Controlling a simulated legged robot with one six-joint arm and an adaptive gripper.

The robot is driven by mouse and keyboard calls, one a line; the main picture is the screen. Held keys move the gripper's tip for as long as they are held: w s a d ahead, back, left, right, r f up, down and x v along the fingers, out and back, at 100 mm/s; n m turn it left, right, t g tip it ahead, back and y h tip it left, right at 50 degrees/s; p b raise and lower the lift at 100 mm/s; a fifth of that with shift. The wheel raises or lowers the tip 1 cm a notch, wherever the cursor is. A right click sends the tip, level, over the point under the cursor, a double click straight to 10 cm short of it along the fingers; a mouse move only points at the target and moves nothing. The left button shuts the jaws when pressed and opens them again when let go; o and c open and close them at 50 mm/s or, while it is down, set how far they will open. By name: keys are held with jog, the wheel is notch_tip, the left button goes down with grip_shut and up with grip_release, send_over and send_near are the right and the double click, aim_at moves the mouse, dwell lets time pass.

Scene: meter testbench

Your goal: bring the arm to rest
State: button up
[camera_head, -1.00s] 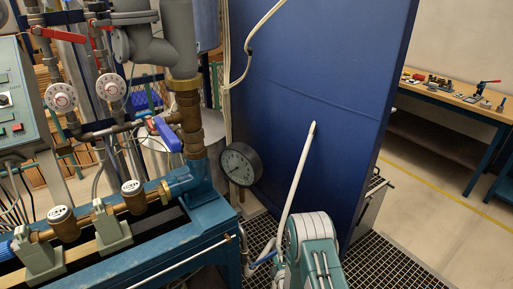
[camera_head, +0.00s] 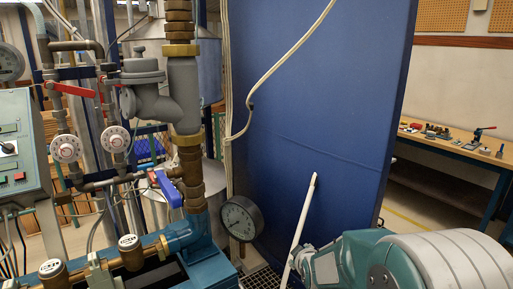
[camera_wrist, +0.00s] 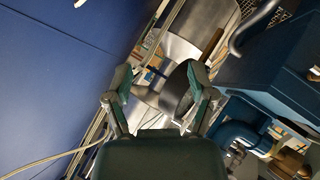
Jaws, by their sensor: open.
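My gripper (camera_wrist: 160,90) shows in the wrist view with its two green fingers spread apart. Nothing is held between them. Past the fingers are a dark round gauge and a shiny metal tank (camera_wrist: 212,22), both apart from the fingers as far as I can tell. In the head view my teal and grey arm (camera_head: 400,262) lies across the lower right corner, in front of the blue panel (camera_head: 310,110). My gripper's fingers are not clearly visible there.
The pipe bench with a blue-handled valve (camera_head: 167,190), a dial gauge (camera_head: 241,218) and red-handled valves stands at left. A workbench (camera_head: 450,142) with small tools is at the far right. Open floor lies before it.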

jog(key=s+d+r+m+g, duration=0.1)
jog(key=s+r+m, duration=0.1)
jog(key=s+r, duration=0.4)
jog(key=s+d+r+m+g, duration=0.1)
jog(key=s+r+m+g, duration=0.2)
jog(key=s, duration=0.6)
jog(key=s+d+r+m+g, duration=0.1)
jog(key=s+r+m, duration=0.2)
jog(key=s, duration=1.4)
jog(key=shift+s+r+m+g+h, duration=0.2)
jog(key=shift+m+g+h, duration=0.15)
jog(key=shift+m, duration=0.25)
